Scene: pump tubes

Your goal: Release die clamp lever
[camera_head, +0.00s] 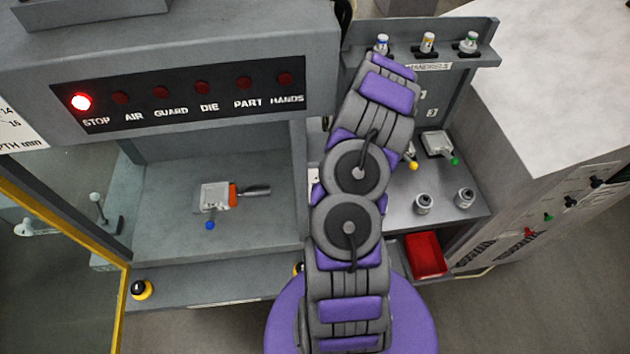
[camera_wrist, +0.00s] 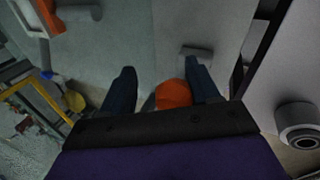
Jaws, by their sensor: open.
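In the wrist view my gripper (camera_wrist: 161,68) is open, its two dark fingers apart. A rounded orange piece (camera_wrist: 173,93) shows between the fingers, nearer the right one; I cannot tell whether it touches. It may be the clamp lever's knob, but its shaft is hidden. In the head view my gripper is hidden behind my arm. A light grey block with an orange part (camera_head: 215,196), a grey handle (camera_head: 256,190) and a blue knob (camera_head: 210,226) lies in the grey bay; it also shows in the wrist view (camera_wrist: 45,18). No lever is clearly labelled.
A panel (camera_head: 190,94) above the bay has its STOP lamp (camera_head: 81,102) lit red. A yellow frame (camera_head: 70,235) edges the left side. A right shelf (camera_head: 440,210) holds small cylinders and a plate, with a red bin (camera_head: 426,255) below. The bay floor is mostly clear.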

